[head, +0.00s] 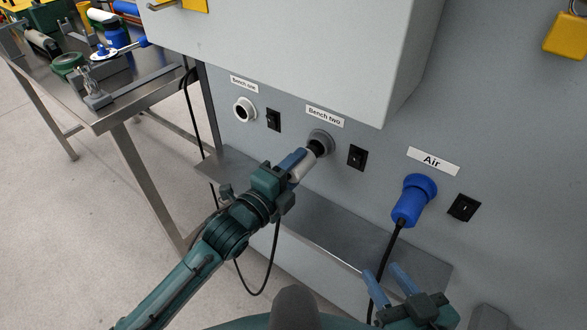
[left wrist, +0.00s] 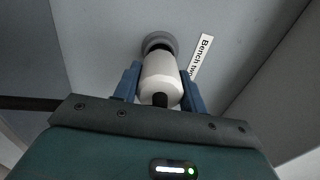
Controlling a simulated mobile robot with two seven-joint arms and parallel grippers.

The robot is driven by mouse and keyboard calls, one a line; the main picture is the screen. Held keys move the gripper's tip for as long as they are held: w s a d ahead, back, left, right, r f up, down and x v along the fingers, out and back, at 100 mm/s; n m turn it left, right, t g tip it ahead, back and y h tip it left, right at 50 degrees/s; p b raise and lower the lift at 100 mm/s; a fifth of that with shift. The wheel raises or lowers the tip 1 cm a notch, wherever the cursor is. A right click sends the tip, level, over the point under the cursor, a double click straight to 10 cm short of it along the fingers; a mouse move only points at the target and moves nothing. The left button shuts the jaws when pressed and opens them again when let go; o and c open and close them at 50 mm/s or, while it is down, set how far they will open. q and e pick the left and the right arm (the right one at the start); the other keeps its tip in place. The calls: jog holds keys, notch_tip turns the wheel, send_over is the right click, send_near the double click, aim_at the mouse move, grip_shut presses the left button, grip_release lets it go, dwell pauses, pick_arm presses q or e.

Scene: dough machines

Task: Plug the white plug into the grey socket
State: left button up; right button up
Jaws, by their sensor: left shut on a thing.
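The white plug (head: 302,168) is held between the blue fingers of my left gripper (head: 298,162). It also shows in the left wrist view (left wrist: 161,78), gripped from both sides. The grey socket (head: 325,137), a round ring under the "Bench two" label, is directly in front of the plug; in the left wrist view its ring (left wrist: 158,37) shows just beyond the plug. A dark part shows between plug and ring; I cannot tell whether the plug's tip has entered. My right gripper (head: 383,270) is open and empty at the lower right, apart from the panel.
A white-rimmed socket (head: 244,110) labelled "Bench one" is to the left. A blue plug (head: 414,200) with a black cable sits at "Air". Black switches (head: 357,157) flank the sockets. A metal ledge (head: 400,255) runs below. A steel table (head: 120,110) stands at left.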

pick_arm(q)
jog(key=shift+w+d, duration=0.3)
jog(key=shift+w, duration=0.15)
jog(key=shift+x, duration=0.95)
jog(key=o, duration=1.2)
jog(key=shift+o, duration=1.1)
jog(key=shift+s+a, duration=0.1)
jog(key=shift+s+a, duration=0.1)
jog(key=shift+p+v, duration=0.45)
jog(key=shift+v, duration=0.35)
